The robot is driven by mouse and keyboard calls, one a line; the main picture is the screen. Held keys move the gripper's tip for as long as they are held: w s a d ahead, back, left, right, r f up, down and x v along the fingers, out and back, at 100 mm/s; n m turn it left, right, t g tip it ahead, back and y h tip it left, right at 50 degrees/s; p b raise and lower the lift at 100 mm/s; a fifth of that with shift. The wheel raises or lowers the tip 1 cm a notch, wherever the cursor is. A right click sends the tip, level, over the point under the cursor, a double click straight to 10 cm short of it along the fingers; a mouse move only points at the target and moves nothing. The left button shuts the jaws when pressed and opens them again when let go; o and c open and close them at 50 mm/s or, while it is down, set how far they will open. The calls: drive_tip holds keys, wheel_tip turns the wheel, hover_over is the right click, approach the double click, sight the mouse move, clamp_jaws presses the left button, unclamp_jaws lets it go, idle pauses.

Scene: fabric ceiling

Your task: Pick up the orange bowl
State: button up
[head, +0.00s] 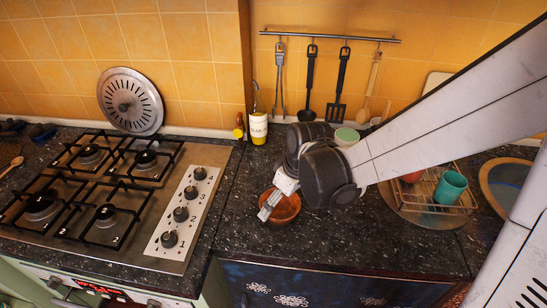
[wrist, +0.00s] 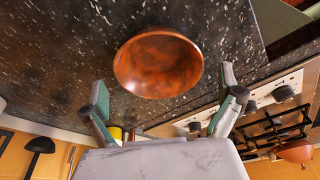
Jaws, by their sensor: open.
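The orange bowl (head: 285,208) is a round, brownish-orange bowl standing upright on the dark speckled counter, right of the stove. In the head view my gripper (head: 271,204) is over its left part and hides some of it. In the wrist view the bowl (wrist: 158,64) lies ahead of the fingertips, roughly centred between them. My gripper (wrist: 164,83) is open there, one finger on each side, with nothing between the pads. I cannot tell whether a finger touches the bowl.
The gas stove (head: 110,200) with its knobs is on the left. A yellow and white container (head: 258,130) stands by the back wall. A dish rack (head: 452,195) with a teal cup (head: 450,187) is on the right. Utensils hang from a rail (head: 330,36). The counter in front of the bowl is clear.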

sight(277, 210)
drive_tip(key=shift+x, duration=1.55)
drive_tip(key=shift+d, duration=0.1)
drive_tip(key=c, duration=1.1)
drive_tip(key=shift+c, duration=0.2)
